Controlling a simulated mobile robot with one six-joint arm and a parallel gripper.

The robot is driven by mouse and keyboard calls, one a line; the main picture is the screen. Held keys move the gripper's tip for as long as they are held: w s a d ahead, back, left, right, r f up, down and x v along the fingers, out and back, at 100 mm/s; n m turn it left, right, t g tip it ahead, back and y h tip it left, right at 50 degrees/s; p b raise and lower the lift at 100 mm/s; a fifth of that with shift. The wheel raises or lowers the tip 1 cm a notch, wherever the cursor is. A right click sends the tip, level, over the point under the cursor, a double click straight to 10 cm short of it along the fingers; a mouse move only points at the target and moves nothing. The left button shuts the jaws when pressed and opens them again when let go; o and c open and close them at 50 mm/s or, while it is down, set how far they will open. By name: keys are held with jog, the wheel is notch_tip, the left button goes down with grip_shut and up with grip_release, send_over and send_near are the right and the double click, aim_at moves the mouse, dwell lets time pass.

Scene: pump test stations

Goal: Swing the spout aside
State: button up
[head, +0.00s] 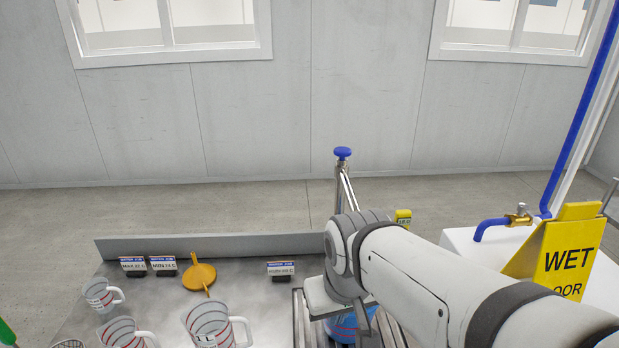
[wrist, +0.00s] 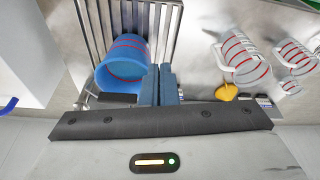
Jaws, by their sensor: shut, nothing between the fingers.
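A chrome pipe (head: 344,187) with a blue knob (head: 342,153) on top rises at the back of the bench in the head view. My arm covers its lower part, and I cannot make out the spout's outlet in either view. My gripper (wrist: 159,72) shows in the wrist view with its blue fingers pressed together and nothing between them. A blue container with red rings (wrist: 128,58) sits on the slatted grate (wrist: 173,20), just left of the fingers in the wrist view. Part of it shows below my arm (head: 343,328).
Several clear measuring jugs (head: 212,322) with red rings stand on the metal bench (head: 80,310) to the left. An orange-yellow round item with a handle (head: 200,275) and small label signs (head: 281,270) lie along the back. A yellow wet-floor sign (head: 566,255) and blue-piped tap (head: 517,218) are at right.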

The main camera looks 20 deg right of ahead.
jog(key=shift+o, duration=0.8)
jog(key=shift+w+r, duration=0.15)
jog(key=o, duration=0.7)
jog(key=w+d+r+m+g+h+p, duration=0.1)
jog(key=w+d+r, duration=0.3)
jog(key=w+r, duration=0.5)
jog(key=w+p, duration=0.1)
jog(key=w, duration=0.3)
jog(key=shift+d+g, duration=0.15)
jog(key=shift+g, duration=0.15)
jog(key=m+g+h+p, duration=0.1)
jog(key=g, duration=0.1)
send_near(351, 198)
jog(key=shift+s+d+f+p, duration=0.15)
jog(key=shift+d+f, duration=0.1)
jog(key=shift+f, duration=1.15)
jog(key=shift+s+d+f+p, duration=0.1)
jog(key=shift+d+f, duration=0.2)
jog(key=shift+f, duration=1.15)
jog(key=shift+s+d+f+p, duration=0.15)
jog(key=shift+d+f, duration=0.1)
jog(key=shift+f, duration=1.15)
jog(key=shift+w, duration=0.1)
jog(key=shift+c, duration=0.5)
grip_shut()
